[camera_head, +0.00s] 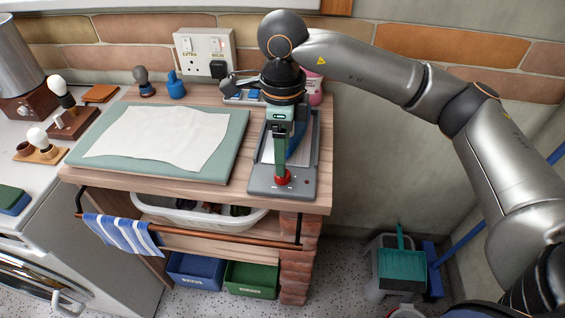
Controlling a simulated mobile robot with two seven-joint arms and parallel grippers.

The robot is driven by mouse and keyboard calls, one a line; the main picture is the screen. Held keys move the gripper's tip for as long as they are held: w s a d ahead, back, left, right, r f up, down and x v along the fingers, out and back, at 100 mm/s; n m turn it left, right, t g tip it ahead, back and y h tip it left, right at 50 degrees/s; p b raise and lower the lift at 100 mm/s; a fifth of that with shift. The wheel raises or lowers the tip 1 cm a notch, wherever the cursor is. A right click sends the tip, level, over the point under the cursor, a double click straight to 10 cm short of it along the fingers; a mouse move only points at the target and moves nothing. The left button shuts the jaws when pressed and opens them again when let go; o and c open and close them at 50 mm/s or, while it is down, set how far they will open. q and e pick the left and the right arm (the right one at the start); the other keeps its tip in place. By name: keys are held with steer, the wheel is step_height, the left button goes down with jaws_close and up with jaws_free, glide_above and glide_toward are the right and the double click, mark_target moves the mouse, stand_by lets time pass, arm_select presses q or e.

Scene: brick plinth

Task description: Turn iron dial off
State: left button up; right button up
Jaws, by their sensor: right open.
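The iron (297,141) shows as a blue and pale shape lying in a long grey tray-like stand (312,160) on the right part of the worktop. My right gripper and wrist cover much of it. A red round knob, which looks like the dial (282,178), is at the near end of the stand. My right gripper (281,170) points down over the stand, its green fingers just above or at the red dial. It is open; I cannot tell whether the fingers touch the dial or straddle it. My left gripper is out of view.
A green ironing pad (228,150) with a white cloth (160,135) lies left of the stand. A wall socket (205,50) with a black plug is behind. A pink bottle (315,88) stands close behind my wrist. A rail with a striped towel (120,234) runs along the front.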

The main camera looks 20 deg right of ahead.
step_height(320, 180, up, 8)
steer(key=shift+f, duration=0.2)
steer(key=shift+f, duration=0.1)
stand_by(0.4)
